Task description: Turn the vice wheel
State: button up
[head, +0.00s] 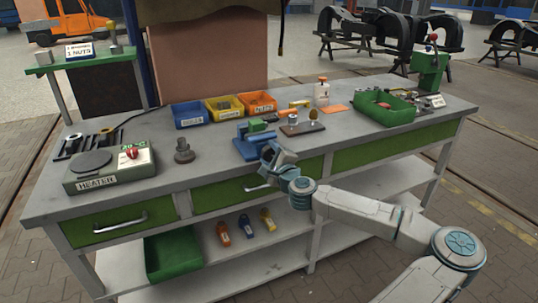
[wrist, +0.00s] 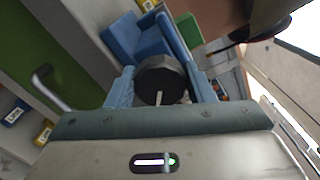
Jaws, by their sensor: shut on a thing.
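The blue vice (head: 250,147) stands at the front edge of the workbench, near its middle. It also shows in the wrist view (wrist: 140,42), with a green piece at its top. The dark, many-sided vice wheel (wrist: 161,76) sits between the two blue fingers of my gripper (wrist: 162,88), one on each side. In the head view my gripper (head: 270,153) is at the front of the vice and hides the wheel. The gripper is shut on the wheel.
Blue, yellow and orange bins (head: 224,108) stand behind the vice. A heater box (head: 110,169) and a dark stepped part (head: 184,151) are to the left. A green tray (head: 385,107) is to the right. A drawer handle (head: 262,186) sticks out below the bench edge.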

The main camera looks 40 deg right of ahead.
jog(key=m, duration=0.6)
jog(key=shift+d+p, duration=0.1)
jog(key=shift+p, duration=0.2)
dwell(0.4)
jog(key=o, duration=1)
jog(key=shift+s, duration=0.1)
jog(key=v, duration=1.3)
jog(key=shift+s+a+r, duration=0.1)
jog(key=shift+s+a, duration=0.1)
jog(key=shift+s, duration=0.15)
